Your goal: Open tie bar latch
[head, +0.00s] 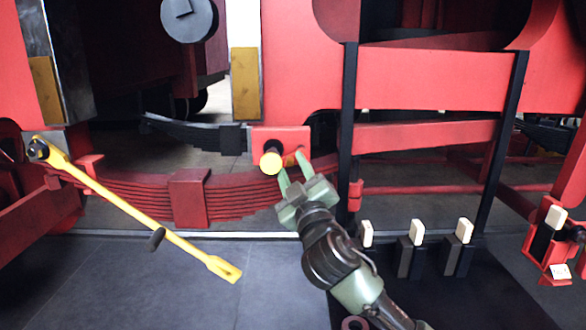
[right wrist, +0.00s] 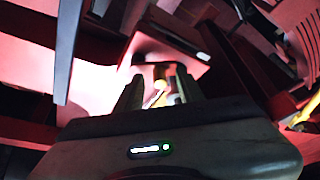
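A yellow round knob (head: 271,161) sticks out of a red block (head: 292,135) above the leaf spring in the head view. My right gripper (head: 292,168) is open just to the right of the knob, with its green fingers pointing up at the block. In the right wrist view, the two dark fingers (right wrist: 158,94) stand apart with a small yellow part (right wrist: 160,86) showing between them; I cannot tell whether they touch it. A long yellow bar (head: 135,205) hangs slanted at the left, with a dark grip and a forked lower end. My left gripper is not in view.
A red leaf spring (head: 150,194) runs below the block. A black upright post (head: 348,140) stands close to the right of my gripper. Several black levers with white tops (head: 417,233) stand at the lower right. The grey floor (head: 130,280) at front left is clear.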

